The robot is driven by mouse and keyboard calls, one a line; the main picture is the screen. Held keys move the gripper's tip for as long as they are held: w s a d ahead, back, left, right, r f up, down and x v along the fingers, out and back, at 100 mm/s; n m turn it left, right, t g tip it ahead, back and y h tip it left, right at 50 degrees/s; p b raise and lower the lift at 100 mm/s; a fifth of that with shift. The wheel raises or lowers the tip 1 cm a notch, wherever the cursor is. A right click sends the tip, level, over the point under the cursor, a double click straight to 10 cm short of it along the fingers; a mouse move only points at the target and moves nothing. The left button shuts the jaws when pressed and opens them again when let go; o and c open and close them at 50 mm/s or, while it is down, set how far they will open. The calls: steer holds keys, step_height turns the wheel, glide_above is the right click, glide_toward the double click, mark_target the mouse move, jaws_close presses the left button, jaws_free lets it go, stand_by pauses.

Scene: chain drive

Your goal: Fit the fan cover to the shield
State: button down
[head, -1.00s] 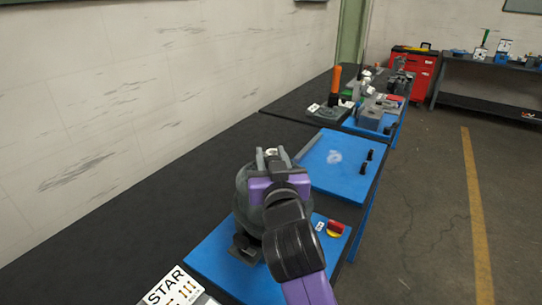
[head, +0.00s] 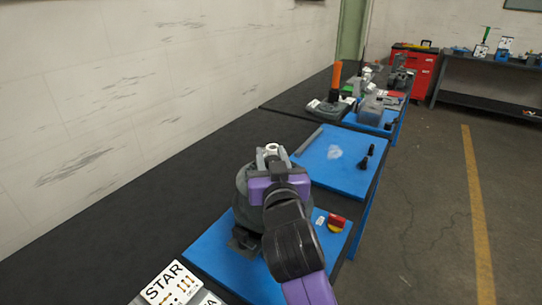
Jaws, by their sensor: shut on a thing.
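A dark grey rounded body (head: 243,184) stands on the near blue board, largely hidden behind my purple wrist. It appears to be the fan cover over the shield, but I cannot tell where one part ends and the other begins. A dark foot (head: 243,239) shows below it at the left. My gripper (head: 271,160) is over the upper part of this body, shut on what looks like the fan cover. The fingertips and the grip itself are mostly hidden. I cannot tell whether the cover is seated or apart from the shield.
The near blue board (head: 215,252) also holds a red and yellow part (head: 336,224) at the right. White STAR cards (head: 172,284) lie in front. A second blue board (head: 330,172) beyond has black pegs (head: 371,150) and open space. Other parts crowd the bench farther back.

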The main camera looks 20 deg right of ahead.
steer(key=shift+f+b, duration=1.15)
steer(key=shift+f, duration=0.2)
steer(key=c, duration=0.9)
jaws_free()
steer(key=shift+s+f, duration=0.1)
steer(key=b+v, duration=0.1)
steer(key=v, duration=0.6)
steer(key=shift+s+a, duration=0.15)
steer(key=shift+s, duration=0.15)
